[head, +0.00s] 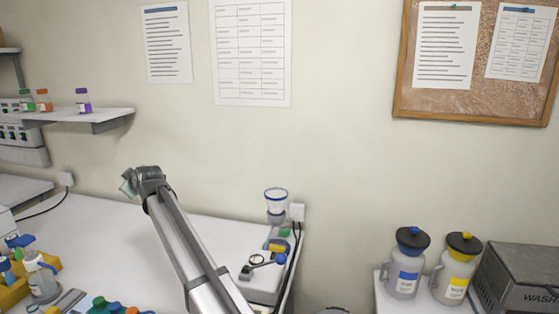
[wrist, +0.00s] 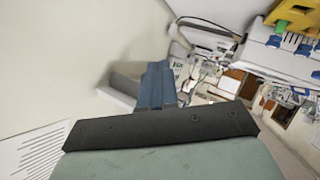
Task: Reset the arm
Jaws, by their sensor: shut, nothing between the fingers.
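My arm (head: 185,240) reaches up from the bottom of the head view over the white bench. My gripper (head: 128,184) is at its far end on the left, small and turned partly away, so its fingers are hard to make out there. In the wrist view the two blue-grey fingers of my gripper (wrist: 156,84) are together, with nothing between them. The camera is tilted, with the wall at left and the room at right.
The bench (head: 90,235) holds a bottle (head: 42,280) in the left foreground and a device with a funnel (head: 276,203) at right. A wall shelf (head: 100,114) carries small bottles. Two jugs, blue-labelled (head: 403,280) and yellow-labelled (head: 455,285), stand near a WASH box (head: 525,280).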

